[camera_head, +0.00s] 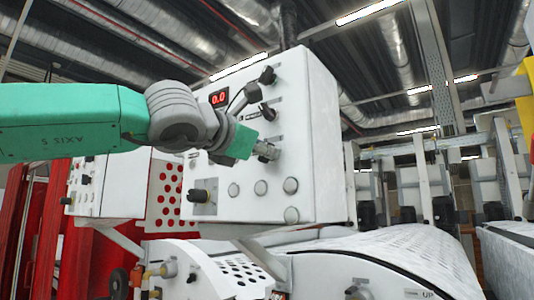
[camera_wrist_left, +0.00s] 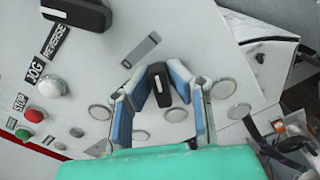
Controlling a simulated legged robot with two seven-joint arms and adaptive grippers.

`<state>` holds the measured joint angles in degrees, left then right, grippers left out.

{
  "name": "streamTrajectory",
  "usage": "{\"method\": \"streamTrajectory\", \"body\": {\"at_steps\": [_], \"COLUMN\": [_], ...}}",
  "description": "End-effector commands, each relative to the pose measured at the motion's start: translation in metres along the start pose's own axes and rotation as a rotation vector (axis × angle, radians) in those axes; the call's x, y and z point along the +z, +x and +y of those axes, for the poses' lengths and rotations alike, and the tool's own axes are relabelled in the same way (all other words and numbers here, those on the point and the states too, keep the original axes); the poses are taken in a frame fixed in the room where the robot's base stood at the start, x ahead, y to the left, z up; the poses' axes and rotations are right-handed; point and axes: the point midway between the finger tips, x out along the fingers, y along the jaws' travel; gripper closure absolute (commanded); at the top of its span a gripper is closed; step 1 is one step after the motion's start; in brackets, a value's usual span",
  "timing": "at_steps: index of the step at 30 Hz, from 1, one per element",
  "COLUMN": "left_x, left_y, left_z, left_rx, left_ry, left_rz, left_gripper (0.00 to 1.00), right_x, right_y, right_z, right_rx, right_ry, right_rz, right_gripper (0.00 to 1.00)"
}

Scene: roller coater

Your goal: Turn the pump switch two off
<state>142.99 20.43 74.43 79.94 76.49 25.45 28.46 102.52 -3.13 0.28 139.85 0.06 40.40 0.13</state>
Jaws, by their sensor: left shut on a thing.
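In the left wrist view a black rotary switch (camera_wrist_left: 158,86) with a white mark stands on the white control panel (camera_wrist_left: 215,55). A plain grey label plate lies above it. My left gripper (camera_wrist_left: 165,85) has its blue-grey fingers on either side of this switch and is shut on it. In the head view the left gripper (camera_head: 265,151) reaches the right part of the panel front (camera_head: 230,140) and hides the switch. I cannot read a label naming it as pump switch two. My right gripper is in neither view.
More black knobs (camera_head: 267,75) sit above the gripper, near a red display (camera_head: 218,98). Several round white buttons (camera_head: 290,185) lie below it. A black knob (camera_head: 198,196) is lower left. The wrist view also shows a red button (camera_wrist_left: 36,115) at left.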

Motion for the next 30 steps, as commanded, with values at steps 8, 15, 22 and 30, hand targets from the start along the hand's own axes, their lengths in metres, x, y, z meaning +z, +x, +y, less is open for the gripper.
{"method": "streamTrajectory", "body": {"at_steps": [8,15,22,30], "left_x": [-0.009,-0.01,-0.011,-0.012], "left_y": [0.001,0.001,0.001,0.001], "left_z": [-0.005,-0.005,-0.004,-0.003], "left_rx": [-0.005,-0.005,-0.003,0.0], "left_ry": [-0.09,-0.277,-0.496,-0.741], "left_rz": [0.017,0.018,0.02,0.02], "left_gripper": [1.0,1.0,1.0,1.0], "right_x": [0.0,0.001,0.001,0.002], "right_y": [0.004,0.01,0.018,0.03], "right_z": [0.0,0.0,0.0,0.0], "right_rx": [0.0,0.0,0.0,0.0], "right_ry": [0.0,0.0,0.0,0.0], "right_rz": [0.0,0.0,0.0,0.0], "right_gripper": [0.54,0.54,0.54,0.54]}}
